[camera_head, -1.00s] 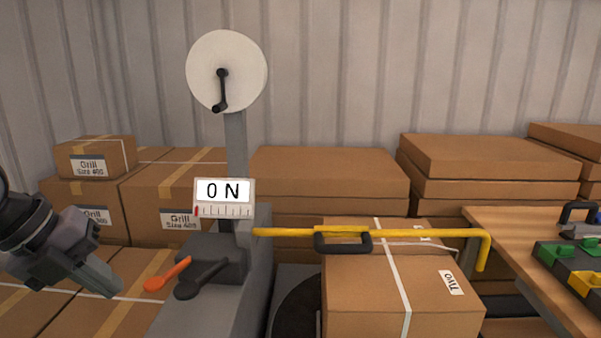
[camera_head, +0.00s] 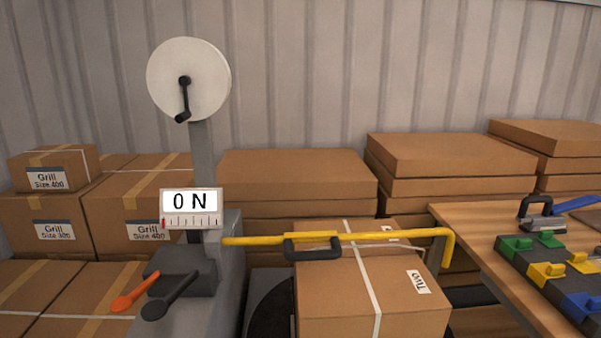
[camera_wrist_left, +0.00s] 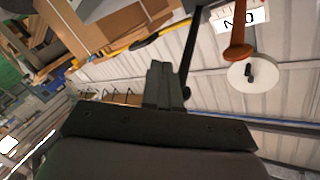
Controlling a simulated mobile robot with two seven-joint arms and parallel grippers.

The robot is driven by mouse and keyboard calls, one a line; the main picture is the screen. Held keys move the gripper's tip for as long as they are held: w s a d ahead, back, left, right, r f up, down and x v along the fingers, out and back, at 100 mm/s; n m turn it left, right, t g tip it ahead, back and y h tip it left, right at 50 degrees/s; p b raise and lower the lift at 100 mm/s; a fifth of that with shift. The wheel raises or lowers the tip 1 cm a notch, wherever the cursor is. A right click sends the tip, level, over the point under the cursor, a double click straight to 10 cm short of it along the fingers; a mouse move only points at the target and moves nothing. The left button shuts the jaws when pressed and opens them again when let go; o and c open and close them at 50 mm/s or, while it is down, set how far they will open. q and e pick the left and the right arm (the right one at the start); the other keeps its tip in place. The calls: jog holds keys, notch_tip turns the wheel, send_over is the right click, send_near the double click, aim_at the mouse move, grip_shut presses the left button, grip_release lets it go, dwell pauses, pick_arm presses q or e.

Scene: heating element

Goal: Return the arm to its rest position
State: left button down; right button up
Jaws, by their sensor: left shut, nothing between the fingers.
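My left gripper (camera_wrist_left: 164,85) shows in the left wrist view with its fingers together and nothing between them. It is out of the head view. The wrist view is tilted, and the orange lever (camera_wrist_left: 237,50), the white disc (camera_wrist_left: 264,73) and the "0 N" display (camera_wrist_left: 240,18) appear at its upper right, apart from the fingers. In the head view the machine stands left of centre with the display (camera_head: 191,208), the crank disc (camera_head: 188,79), an orange lever (camera_head: 135,292) and a black lever (camera_head: 170,296). My right gripper is in neither view.
A yellow bar (camera_head: 340,238) with a black handle extends right from the machine, above a taped box (camera_head: 400,300). Stacked cartons (camera_head: 297,175) line the back wall. A wooden table (camera_head: 470,225) at right holds a case with green, yellow and blue parts (camera_head: 548,268).

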pick_arm(q)
jog(key=s+d+f+n+g+y, duration=0.2)
jog(key=s+d+f+n, duration=0.3)
jog(key=f, duration=0.3)
jog(key=s+d+f+n+g+y+p, duration=0.1)
jog(key=s+d+f+n+g+y, duration=0.2)
jog(key=f, duration=0.6)
jog(key=s+d+n, duration=0.2)
jog(key=s, duration=0.1)
jog(key=shift+s+d, duration=0.3)
jog(key=shift+s, duration=0.1)
jog(key=shift+w, duration=0.1)
